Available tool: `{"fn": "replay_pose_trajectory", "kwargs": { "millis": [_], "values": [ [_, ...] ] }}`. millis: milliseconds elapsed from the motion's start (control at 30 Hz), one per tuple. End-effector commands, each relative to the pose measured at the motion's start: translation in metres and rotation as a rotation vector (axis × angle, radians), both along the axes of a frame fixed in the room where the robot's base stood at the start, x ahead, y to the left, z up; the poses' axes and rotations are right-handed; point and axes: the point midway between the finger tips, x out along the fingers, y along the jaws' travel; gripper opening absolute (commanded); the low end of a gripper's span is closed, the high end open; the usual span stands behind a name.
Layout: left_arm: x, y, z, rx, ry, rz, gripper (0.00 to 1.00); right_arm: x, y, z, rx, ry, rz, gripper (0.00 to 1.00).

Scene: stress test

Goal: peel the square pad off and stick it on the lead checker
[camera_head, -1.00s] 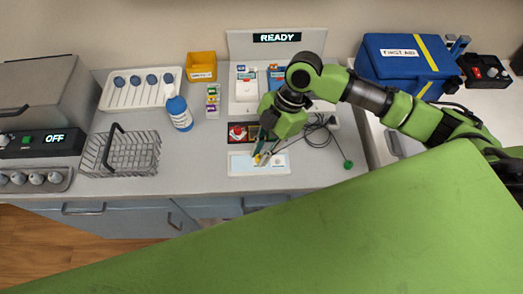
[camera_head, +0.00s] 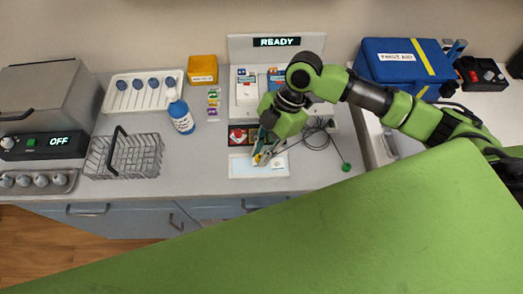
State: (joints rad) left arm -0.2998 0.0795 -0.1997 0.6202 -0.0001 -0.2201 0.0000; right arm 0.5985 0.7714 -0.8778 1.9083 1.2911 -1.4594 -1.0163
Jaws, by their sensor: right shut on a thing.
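My right gripper (camera_head: 259,158) reaches down from the right, low over a pale sheet (camera_head: 238,168) near the counter's front edge. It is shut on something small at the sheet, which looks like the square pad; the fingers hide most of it. A small round mark shows on the sheet to the right of the fingers. A white unit with a lit "READY" display (camera_head: 276,42), seemingly the lead checker, stands at the back wall behind my right arm. My arm and wrist hide part of its front. My left gripper is not in view.
A blue and white bottle (camera_head: 181,117), a wire basket (camera_head: 136,157) and a yellow box (camera_head: 203,69) stand to the left. A dark cable with a green end (camera_head: 346,167) lies to the right. A blue first aid case (camera_head: 400,68) is at the back right.

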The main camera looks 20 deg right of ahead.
Motion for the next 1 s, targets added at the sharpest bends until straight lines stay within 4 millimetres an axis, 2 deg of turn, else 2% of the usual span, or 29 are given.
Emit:
{"fn": "replay_pose_trajectory", "kwargs": {
  "millis": [33,533,1000],
  "values": [
    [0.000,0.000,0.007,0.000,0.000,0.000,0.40,0.000,0.000,0.006,0.000,0.000,0.000,0.06],
    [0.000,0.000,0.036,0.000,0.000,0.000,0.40,0.000,0.000,0.034,0.000,0.000,0.000,0.06],
    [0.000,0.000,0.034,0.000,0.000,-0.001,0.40,0.001,-0.001,0.035,-0.001,0.000,-0.025,0.06]
  ]
}}
